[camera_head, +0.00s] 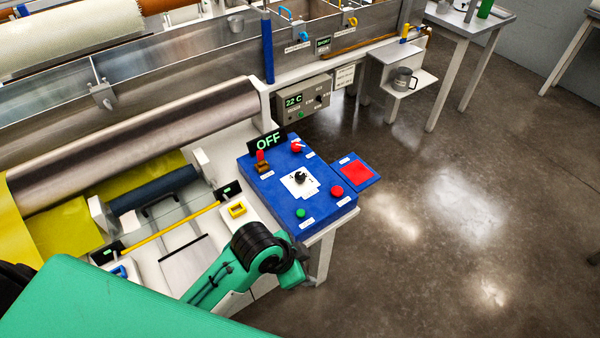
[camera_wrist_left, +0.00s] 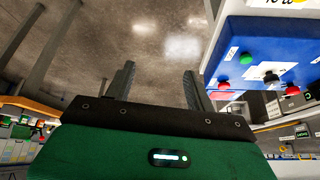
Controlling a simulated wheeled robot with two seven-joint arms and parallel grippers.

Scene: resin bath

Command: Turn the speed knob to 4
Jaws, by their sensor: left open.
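The speed knob (camera_head: 300,178) is a small black knob on a white dial plate on top of the blue control box (camera_head: 325,208). The dial numbers and the pointer are too small to read. In the left wrist view a black knob (camera_wrist_left: 271,77) shows on the box at the right. My left gripper (camera_wrist_left: 160,85) is open, its two fingers apart with only floor behind them. In the head view my green left arm reaches to the near side of the box. Its fingers are mostly hidden there, apart from the knob. My right gripper is not in view.
The box also carries a green button (camera_head: 300,213), a red button (camera_head: 337,191), a red lever (camera_head: 261,156) and an "OFF" display (camera_head: 268,141). A red pad (camera_head: 357,172) sits at its right. Rollers (camera_head: 130,145) lie left; open floor (camera_head: 450,220) lies right.

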